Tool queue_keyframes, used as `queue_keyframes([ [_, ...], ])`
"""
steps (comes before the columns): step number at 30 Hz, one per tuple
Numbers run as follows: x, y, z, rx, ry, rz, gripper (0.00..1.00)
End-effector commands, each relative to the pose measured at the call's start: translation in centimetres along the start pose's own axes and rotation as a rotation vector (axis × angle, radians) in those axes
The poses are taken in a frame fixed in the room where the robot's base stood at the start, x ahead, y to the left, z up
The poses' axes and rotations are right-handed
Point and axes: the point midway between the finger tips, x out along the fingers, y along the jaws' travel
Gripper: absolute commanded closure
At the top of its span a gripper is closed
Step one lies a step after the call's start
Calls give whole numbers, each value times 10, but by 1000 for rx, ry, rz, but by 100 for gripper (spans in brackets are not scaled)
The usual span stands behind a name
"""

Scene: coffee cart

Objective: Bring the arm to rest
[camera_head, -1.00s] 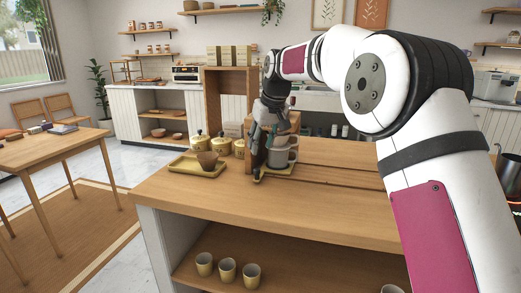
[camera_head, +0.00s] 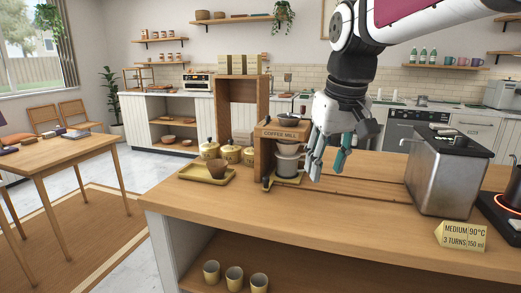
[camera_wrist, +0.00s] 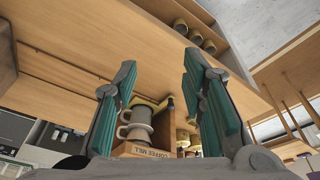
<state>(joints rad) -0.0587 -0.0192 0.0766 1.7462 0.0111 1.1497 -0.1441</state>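My gripper (camera_head: 328,160) hangs above the wooden counter (camera_head: 240,222), just right of the coffee mill (camera_head: 282,130). Its teal-padded fingers stand apart with nothing between them; in the wrist view my gripper (camera_wrist: 163,100) is also open and empty. The mill is a wooden frame lettered COFFEE MILL. A grey cup and dripper (camera_head: 288,160) stand stacked inside its frame, upright. In the wrist view, the cup and dripper (camera_wrist: 138,125) show beyond the fingers, apart from them. My arm reaches in from the upper right of the head view.
A metal box-shaped machine (camera_head: 448,175) stands on the right of the counter, beside a glowing burner (camera_head: 508,205). A sign (camera_head: 462,236) sits in front. Several cups (camera_head: 234,278) stand on the shelf below.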

Motion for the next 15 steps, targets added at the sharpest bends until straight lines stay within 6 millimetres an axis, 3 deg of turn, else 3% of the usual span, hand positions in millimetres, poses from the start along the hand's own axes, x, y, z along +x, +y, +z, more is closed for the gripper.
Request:
queue_keyframes([
  [1, -8, 1, 26, 19, -7, 7, 62],
  [6, -17, 0, 111, 89, -44, 22, 62],
  [12, -11, -7, 208, 172, -84, 30, 62],
  [15, -4, -11, 245, 203, -100, 30, 62],
])
